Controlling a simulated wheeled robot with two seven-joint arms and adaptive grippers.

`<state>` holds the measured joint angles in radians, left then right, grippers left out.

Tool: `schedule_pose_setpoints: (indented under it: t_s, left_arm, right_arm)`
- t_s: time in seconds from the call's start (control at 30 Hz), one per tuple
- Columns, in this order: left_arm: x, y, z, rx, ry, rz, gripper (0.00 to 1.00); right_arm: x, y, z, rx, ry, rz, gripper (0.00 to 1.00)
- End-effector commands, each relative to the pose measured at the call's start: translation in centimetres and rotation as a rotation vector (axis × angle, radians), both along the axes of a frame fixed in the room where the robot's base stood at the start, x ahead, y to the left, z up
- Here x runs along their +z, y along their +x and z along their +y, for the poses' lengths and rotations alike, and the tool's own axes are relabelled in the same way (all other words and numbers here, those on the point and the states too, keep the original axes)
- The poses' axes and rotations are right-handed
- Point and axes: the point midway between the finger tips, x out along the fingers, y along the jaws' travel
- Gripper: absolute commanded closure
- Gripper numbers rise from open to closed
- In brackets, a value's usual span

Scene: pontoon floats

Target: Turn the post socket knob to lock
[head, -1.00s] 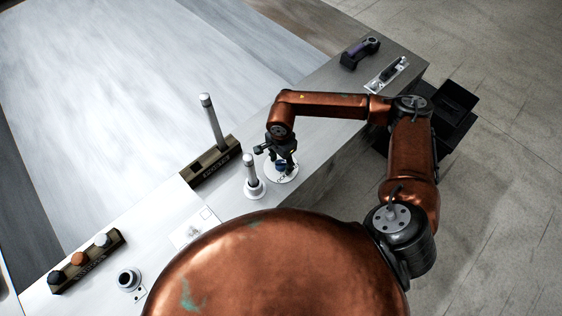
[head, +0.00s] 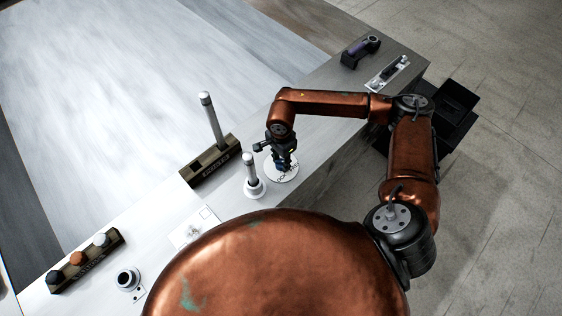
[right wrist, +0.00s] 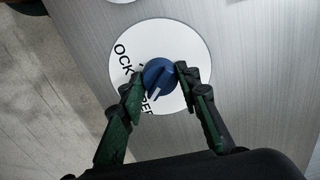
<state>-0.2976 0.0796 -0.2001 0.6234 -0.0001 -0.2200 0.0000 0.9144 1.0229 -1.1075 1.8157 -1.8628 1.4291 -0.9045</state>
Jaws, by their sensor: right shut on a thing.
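The post socket knob is a small blue knob (right wrist: 160,78) with a white pointer mark, on a round white dial plate (right wrist: 185,40) with black lettering, partly hidden. The pointer faces the lower left in the right wrist view. My right gripper (right wrist: 158,80) is shut on the knob, one finger on each side of it. In the head view my right gripper (head: 283,162) stands over the dial plate (head: 290,174) and covers most of the knob. My left gripper is not in view.
An upright grey post (head: 249,170) stands in a white socket just left of the dial. A wooden rack (head: 192,174) holds another post (head: 211,120). A rack of round caps (head: 87,262) and a round socket (head: 128,279) are at lower left.

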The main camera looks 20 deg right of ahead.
Motion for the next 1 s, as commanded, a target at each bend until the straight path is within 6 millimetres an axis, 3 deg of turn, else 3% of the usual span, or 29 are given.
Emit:
schedule_pose_setpoints:
  t_s: [0.27, 1.0]
  left_arm:
    - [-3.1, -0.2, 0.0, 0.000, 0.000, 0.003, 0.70]
    - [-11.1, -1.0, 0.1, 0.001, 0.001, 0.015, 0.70]
  right_arm:
    - [-0.5, 0.1, -0.1, -0.183, 0.000, -0.002, 0.94]
    - [-0.5, 0.0, 0.0, -0.883, -0.001, 0.000, 0.94]
